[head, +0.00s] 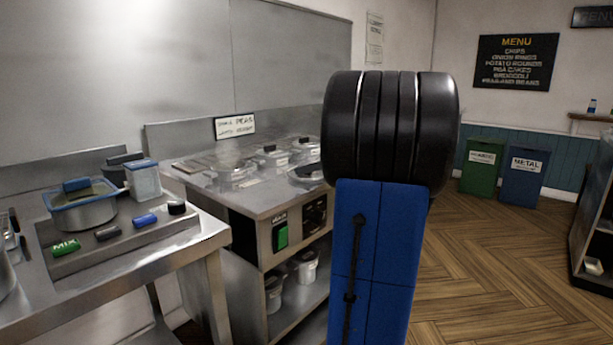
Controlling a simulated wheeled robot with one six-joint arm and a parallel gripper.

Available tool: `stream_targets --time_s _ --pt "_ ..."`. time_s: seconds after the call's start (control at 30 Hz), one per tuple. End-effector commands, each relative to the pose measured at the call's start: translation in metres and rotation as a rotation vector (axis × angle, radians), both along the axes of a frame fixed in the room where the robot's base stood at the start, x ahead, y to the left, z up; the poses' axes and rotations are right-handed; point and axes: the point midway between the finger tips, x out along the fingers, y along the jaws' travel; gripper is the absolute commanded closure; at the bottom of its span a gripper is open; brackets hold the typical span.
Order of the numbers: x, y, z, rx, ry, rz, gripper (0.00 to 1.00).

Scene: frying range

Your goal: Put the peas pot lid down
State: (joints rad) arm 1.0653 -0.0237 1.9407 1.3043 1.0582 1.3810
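Several pots with lids are set in the top of a steel counter unit (208,178) in the middle of the view. One lidded pot (233,176) is at the front left, another lidded pot (270,153) is behind it, and a round pot (307,173) with a darker top is at the right, partly hidden by my arm. A sign (235,126) behind them seems to read PEAS on its upper line. I cannot tell which pot or lid is the peas one. My gripper does not show; my blue and black arm fills the middle right.
White tubs (305,268) stand on the lower shelf. Green (480,170) and blue (524,175) bins stand far right. The wooden floor is clear.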

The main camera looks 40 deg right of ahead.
Motion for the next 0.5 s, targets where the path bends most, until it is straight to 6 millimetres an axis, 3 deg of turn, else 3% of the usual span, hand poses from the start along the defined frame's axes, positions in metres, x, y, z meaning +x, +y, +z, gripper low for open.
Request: stream_targets --time_s 0.3,0.5 --pt "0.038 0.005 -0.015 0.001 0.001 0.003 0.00" --pt "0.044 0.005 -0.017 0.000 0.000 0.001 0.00"
